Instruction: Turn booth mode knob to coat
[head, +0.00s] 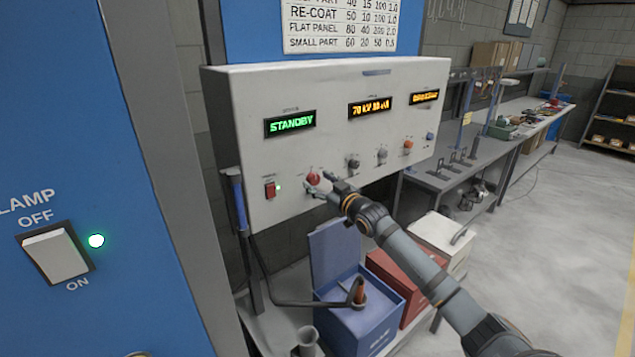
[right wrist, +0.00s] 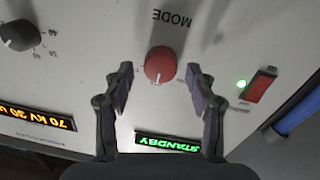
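The red mode knob (head: 313,178) is on the lower left of the white control panel (head: 390,85). In the right wrist view the red knob (right wrist: 160,64) sits under the upside-down word MODE, with a pale pointer mark on its face. My right gripper (head: 325,188) is at the panel by the knob. In the wrist view its fingers (right wrist: 160,75) are spread on either side of the knob, with a gap on both sides. The green display (head: 290,123) reads STANDBY. My left gripper is not in view.
A red rocker switch (head: 270,190) with a green light is left of the knob. Dark and coloured knobs, including a black one (head: 353,163), lie to the right. Blue (head: 365,325) and red (head: 405,285) boxes stand below. A blue wall with a lamp switch (head: 57,252) is at left.

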